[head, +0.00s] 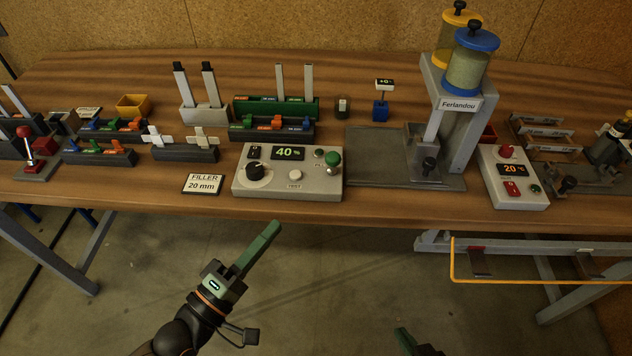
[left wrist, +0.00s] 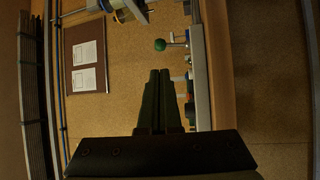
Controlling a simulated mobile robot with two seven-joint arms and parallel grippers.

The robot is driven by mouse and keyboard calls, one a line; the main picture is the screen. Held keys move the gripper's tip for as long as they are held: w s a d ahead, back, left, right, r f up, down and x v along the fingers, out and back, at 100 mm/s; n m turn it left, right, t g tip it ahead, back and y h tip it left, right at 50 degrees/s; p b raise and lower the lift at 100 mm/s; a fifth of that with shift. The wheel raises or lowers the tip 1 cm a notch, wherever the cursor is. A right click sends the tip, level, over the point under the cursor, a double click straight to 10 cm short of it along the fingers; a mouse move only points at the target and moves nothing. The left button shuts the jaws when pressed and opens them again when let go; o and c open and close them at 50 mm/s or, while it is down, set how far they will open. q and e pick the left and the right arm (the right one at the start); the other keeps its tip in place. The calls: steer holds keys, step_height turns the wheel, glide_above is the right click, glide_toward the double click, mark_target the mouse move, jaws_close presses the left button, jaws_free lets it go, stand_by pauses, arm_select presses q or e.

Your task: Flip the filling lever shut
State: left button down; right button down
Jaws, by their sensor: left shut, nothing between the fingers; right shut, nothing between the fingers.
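The filling lever with its green ball knob (head: 333,159) stands up from the right end of the grey filler control box (head: 290,191). The box has a 40 % display, a black dial and a white button. In the left wrist view the green ball (left wrist: 160,44) sits beyond the fingertips, on a short stem sticking out from the box. My left gripper (head: 274,229) is shut and empty, in front of the table edge, below and left of the lever, apart from it. My right gripper (head: 403,336) shows only partly at the bottom edge, shut and empty.
A "FILLER 20 mm" sign (head: 203,184) lies left of the box. The Ferlandou filling stand (head: 459,130) rises to its right, with another control box (head: 513,178) beyond. A yellow-edged rail (head: 540,281) hangs at the table's front right. Space before the table is clear.

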mark_target(328, 164)
arm_select(q)
steer(key=shift+w+d, duration=0.1)
steer(key=shift+w, duration=0.05)
steer(key=p+x, duration=0.1)
steer(key=x, duration=1.2)
steer(key=shift+w+d, duration=0.2)
steer(key=shift+w, duration=0.15)
steer(key=shift+w+r+p, duration=0.1)
steer(key=shift+p, duration=0.2)
